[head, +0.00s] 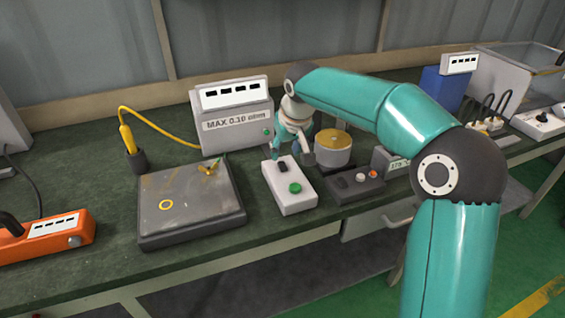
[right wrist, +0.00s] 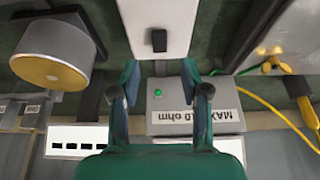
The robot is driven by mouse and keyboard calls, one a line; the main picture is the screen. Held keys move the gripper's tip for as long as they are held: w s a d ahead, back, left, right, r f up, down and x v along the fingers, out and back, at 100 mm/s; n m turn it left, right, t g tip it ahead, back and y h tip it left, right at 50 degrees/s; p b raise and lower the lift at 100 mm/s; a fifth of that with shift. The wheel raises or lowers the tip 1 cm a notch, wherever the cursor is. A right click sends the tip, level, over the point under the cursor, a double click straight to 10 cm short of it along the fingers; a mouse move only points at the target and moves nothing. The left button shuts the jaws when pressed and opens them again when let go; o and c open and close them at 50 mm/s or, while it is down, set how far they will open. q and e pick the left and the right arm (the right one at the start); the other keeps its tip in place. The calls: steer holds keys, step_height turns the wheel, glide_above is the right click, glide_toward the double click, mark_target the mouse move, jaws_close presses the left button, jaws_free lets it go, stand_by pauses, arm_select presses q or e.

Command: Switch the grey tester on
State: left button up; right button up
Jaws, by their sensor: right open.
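The grey tester (head: 237,129) stands at the back of the bench, with a label reading "MAX 0.10 ohm" and a white display (head: 233,94) with dark squares. A green button or lamp (head: 267,131) is on its front right. In the right wrist view the tester (right wrist: 195,118) appears upside down, its green spot (right wrist: 158,93) between my fingers. My right gripper (head: 291,153) is open and empty, above the back end of a white box and in front of the tester. It shows from above in the wrist view (right wrist: 160,82). My left gripper is out of view.
The white box (head: 297,200) has a black switch (head: 281,166) and a green button. A grey plate (head: 190,211), a yellow probe (head: 128,138) in a black holder, a gold-topped cylinder (head: 333,141) and a dark control box (head: 354,189) stand nearby. An orange unit (head: 48,241) is at left.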

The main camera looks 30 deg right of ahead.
mark_target(282, 164)
steer(key=x, duration=0.5)
steer(key=shift+w+f, duration=0.15)
steer(key=shift+f, duration=0.25)
steer(key=shift+d, duration=0.1)
jaws_close()
